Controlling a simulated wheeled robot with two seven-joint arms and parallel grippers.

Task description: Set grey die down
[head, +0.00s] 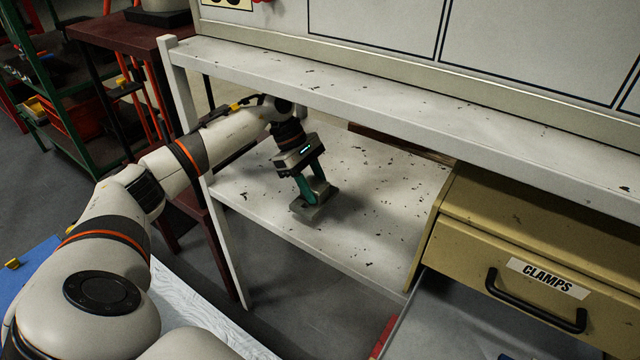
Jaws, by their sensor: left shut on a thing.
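The grey die (308,207) is a small metal block at the lower shelf of the white table, near the shelf's front edge. My left gripper (314,195) reaches in under the upper top from the left and points down, shut on the die. The die is at or just above the speckled white shelf (375,225); I cannot tell whether it touches. My right gripper is not in view.
The upper top (400,120) hangs over my left arm. A tan drawer unit (520,235) labelled CLAMPS, with a black handle, bounds the shelf on the right. A white leg (228,240) stands at left. The shelf around the die is clear.

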